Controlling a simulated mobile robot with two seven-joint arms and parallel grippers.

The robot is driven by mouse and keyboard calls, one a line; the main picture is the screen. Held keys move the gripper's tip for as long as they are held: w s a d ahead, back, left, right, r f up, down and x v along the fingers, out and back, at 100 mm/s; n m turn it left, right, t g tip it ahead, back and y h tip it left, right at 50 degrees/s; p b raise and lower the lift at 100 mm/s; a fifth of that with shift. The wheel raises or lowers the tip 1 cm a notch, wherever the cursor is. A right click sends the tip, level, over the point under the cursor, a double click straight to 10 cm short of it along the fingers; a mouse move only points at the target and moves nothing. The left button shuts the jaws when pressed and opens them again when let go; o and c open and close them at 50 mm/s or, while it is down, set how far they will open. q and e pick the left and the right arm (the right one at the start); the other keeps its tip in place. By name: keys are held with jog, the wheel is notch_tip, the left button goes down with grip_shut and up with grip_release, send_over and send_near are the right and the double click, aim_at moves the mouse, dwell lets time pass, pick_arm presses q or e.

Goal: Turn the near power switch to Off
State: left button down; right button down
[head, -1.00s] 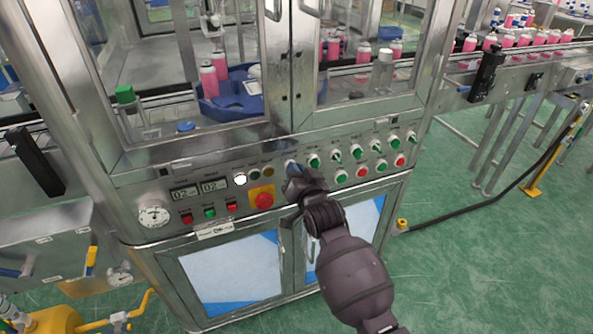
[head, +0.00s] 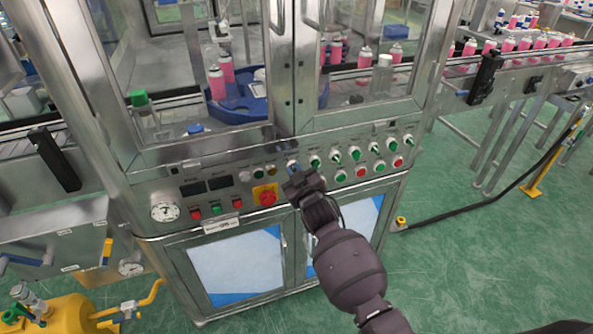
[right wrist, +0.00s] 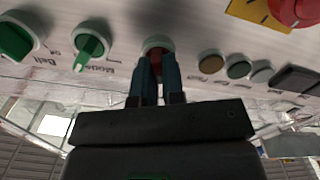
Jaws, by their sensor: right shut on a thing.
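The power switch (right wrist: 157,50) is a knob with a pale round collar on the machine's front panel. In the right wrist view its dark red middle shows between my fingers. My right gripper (right wrist: 156,82) is shut on this knob, one blue-tipped finger on each side. In the head view the right gripper (head: 293,169) meets the panel just right of the small round lamps, and its wrist largely hides the switch. I cannot read the switch's label or its pointer's direction. My left gripper is not in view.
Green selector switches (head: 336,156) sit in a row to the right on the panel. A red emergency button (head: 267,197) on a yellow plate is at the left. Two panel displays (head: 206,185) are dark.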

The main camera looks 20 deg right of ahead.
jog(key=shift+n, duration=0.5)
jog(key=c, duration=1.2)
grip_release()
jog(key=shift+s, duration=0.15)
jog(key=s+p, duration=0.1)
jog(key=s, duration=0.9)
jog(key=shift+s+d+p, duration=0.15)
jog(key=shift+s+p, duration=0.15)
